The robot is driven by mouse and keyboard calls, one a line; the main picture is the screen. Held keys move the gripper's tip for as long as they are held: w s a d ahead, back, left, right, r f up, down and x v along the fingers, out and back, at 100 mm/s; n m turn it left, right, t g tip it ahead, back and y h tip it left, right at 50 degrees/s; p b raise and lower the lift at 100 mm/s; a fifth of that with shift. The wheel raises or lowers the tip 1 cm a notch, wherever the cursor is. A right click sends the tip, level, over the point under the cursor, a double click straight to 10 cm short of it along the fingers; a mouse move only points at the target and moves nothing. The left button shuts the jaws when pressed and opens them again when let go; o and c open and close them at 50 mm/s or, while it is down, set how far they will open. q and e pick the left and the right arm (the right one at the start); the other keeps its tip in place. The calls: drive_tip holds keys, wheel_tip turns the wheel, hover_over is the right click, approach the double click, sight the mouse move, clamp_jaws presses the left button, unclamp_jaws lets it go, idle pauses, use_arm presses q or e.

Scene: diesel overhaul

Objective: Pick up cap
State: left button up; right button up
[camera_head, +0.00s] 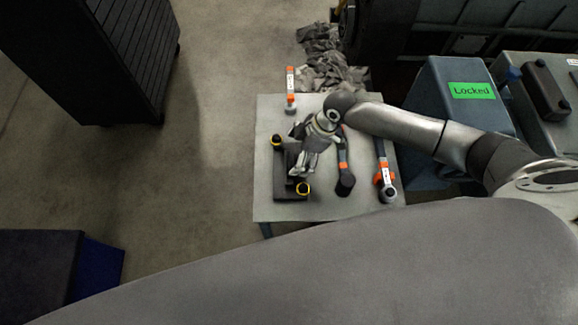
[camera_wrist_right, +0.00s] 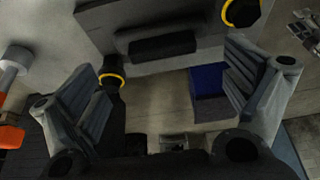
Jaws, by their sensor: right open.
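Two black caps with yellow rings stand on a dark block (camera_head: 283,190). One cap (camera_head: 277,141) is at the block's far left and the other cap (camera_head: 303,188) at its near right. My right gripper (camera_head: 301,170) is over the block, between the caps, and partly hides it. In the right wrist view the fingers are spread wide and nothing is between them (camera_wrist_right: 165,95). One cap (camera_wrist_right: 112,80) shows beside the left finger, and the other cap (camera_wrist_right: 240,13) shows above the right finger, cut by the frame edge. My left gripper is not in view.
The block rests on a light table (camera_head: 330,208). Orange-banded tools lie there: one (camera_head: 290,88) at the far left edge, one (camera_head: 344,175) and one (camera_head: 386,180) right of the block. Grey rags (camera_head: 325,60) lie behind. A blue-grey cabinet marked "Locked" (camera_head: 470,91) stands right.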

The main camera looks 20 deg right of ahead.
sight(289, 162)
drive_tip(key=shift+a+f, duration=0.15)
drive_tip(key=shift+f, duration=0.15)
drive_tip(key=p+x, duration=0.1)
drive_tip(key=x, duration=0.3)
drive_tip(key=shift+s, duration=0.1)
drive_tip(key=shift+f, duration=0.35)
drive_tip(key=shift+c, duration=1.1)
drive_tip(key=c, duration=0.9)
drive_tip(key=shift+a, duration=0.1)
drive_tip(key=shift+c, duration=0.9)
use_arm(q)
drive_tip(key=shift+w+r, duration=0.6)
drive_tip(key=shift+w, duration=0.35)
drive_tip(key=shift+w, duration=0.1)
